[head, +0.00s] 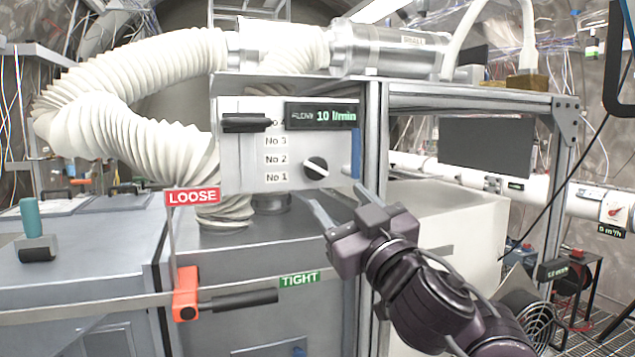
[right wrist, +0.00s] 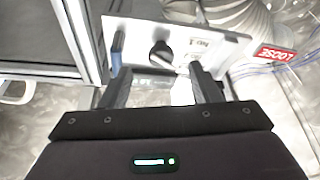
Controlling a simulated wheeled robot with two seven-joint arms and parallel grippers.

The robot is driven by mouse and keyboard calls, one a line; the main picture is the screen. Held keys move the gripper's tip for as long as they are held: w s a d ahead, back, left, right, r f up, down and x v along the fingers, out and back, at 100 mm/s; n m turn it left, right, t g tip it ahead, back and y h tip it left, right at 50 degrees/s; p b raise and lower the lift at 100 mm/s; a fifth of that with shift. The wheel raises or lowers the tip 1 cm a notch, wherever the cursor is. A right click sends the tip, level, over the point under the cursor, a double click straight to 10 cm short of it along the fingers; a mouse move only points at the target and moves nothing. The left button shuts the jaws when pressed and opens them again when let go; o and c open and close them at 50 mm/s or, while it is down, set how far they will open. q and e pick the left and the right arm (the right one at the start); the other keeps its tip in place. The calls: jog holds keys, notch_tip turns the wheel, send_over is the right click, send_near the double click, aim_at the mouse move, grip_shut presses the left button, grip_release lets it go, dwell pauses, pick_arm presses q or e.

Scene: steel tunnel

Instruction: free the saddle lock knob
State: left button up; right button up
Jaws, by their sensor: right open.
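An orange lock piece (head: 186,294) sits on a horizontal metal rail at the lower left in the head view. Its black handle (head: 240,300) lies about level, pointing right, just below the green TIGHT sign (head: 300,280). The red LOOSE sign (head: 193,197) stands above it on a thin post. My right gripper (head: 337,200) is open and empty, to the upper right of the handle and apart from it. Its fingers point at the pale panel. In the right wrist view, a black round knob (right wrist: 160,52) on that panel shows beyond the open fingers (right wrist: 160,78). My left gripper is not in view.
The panel (head: 240,180) carries No 1 to No 3 labels, the black dial knob (head: 316,168) and a flow display (head: 320,116) reading 10 l/min. A ribbed white hose (head: 150,130) hangs at its left. A metal post (head: 373,150) stands beside my right gripper.

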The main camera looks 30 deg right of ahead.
aim_at(318, 171)
jog(key=w+r, duration=0.1)
jog(key=w+r+p, duration=0.1)
jog(key=w, duration=0.1)
jog(key=w+r+p, duration=0.1)
jog(key=w, duration=0.1)
jog(key=shift+d+r, duration=0.15)
jog(key=shift+r, duration=0.05)
jog(key=shift+w+r+p, duration=0.2)
jog(key=shift+w+p, duration=0.1)
jog(key=shift+w, duration=0.25)
jog(key=shift+w+d, duration=0.1)
jog(key=shift+w, duration=0.25)
jog(key=shift+c, duration=0.4)
jog(key=c, duration=0.9)
